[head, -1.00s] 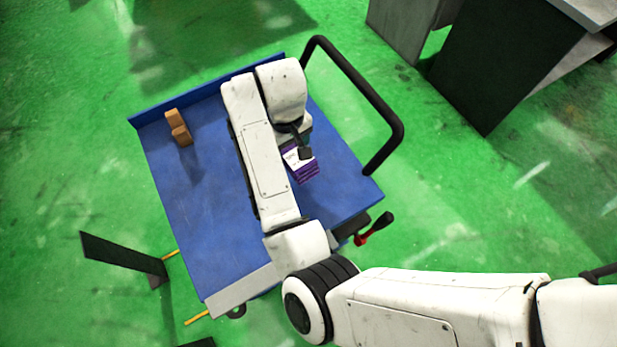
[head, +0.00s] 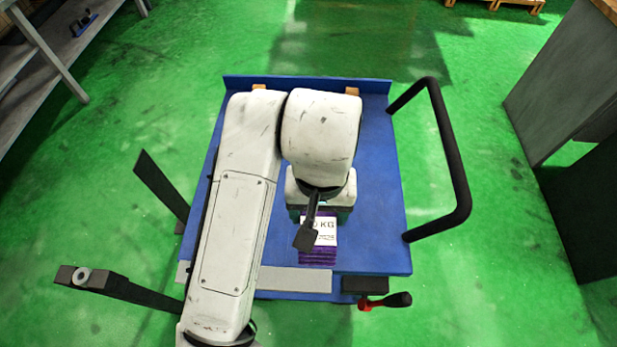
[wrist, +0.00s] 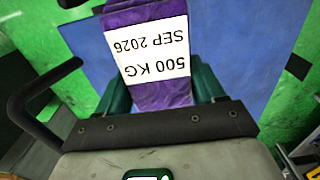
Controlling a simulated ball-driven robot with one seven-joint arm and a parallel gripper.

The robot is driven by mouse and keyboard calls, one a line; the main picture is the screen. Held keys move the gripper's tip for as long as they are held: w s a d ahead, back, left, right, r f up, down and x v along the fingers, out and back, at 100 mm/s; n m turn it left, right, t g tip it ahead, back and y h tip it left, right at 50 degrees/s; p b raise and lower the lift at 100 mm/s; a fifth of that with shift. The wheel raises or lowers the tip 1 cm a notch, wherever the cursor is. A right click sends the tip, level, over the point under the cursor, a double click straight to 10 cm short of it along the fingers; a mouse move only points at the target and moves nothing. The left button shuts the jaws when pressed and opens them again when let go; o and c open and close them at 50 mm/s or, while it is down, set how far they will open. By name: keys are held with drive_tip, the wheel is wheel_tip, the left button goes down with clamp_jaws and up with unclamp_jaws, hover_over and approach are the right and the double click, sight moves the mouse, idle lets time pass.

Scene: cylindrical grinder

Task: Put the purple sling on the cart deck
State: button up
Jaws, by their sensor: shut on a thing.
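The purple sling (head: 318,257) is a folded bundle with a white label reading 500 KG, SEP 2026. In the wrist view, the sling (wrist: 160,95) sits between the green fingers of my gripper (wrist: 162,88), which is shut on it. In the head view, my gripper (head: 320,208) is over the near right part of the blue cart deck (head: 384,215), and the wrist hides much of the grip.
The cart has a black push handle (head: 455,165) at right and a red-black lever (head: 386,300) at the near right. Brown pieces (head: 352,91) show at the far lip, partly hidden by my arm. Dark bars (head: 110,284) stand out at left. A grey cabinet (head: 570,80) is at right.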

drive_tip(key=shift+w+a+f, duration=0.15)
drive_tip(key=shift+w+a, duration=0.15)
drive_tip(key=w+f, duration=0.1)
drive_tip(key=w, duration=0.1)
drive_tip(key=w+a+f+b, duration=0.1)
drive_tip(key=w, duration=0.2)
drive_tip(key=w+a+f+b, duration=0.1)
drive_tip(key=w, duration=0.2)
drive_tip(key=shift+f, duration=0.4)
drive_tip(key=w+f, duration=0.2)
drive_tip(key=w+a+f, duration=0.1)
drive_tip(key=f, duration=0.1)
drive_tip(key=shift+w+a+f, duration=0.15)
drive_tip(key=shift+w+f, duration=0.05)
drive_tip(key=shift+w, duration=0.2)
drive_tip(key=shift+w+a+f, duration=0.2)
drive_tip(key=shift+w+f, duration=0.3)
drive_tip(key=shift+f, duration=1.65)
drive_tip(key=shift+f, duration=0.1)
drive_tip(key=o, duration=1.3)
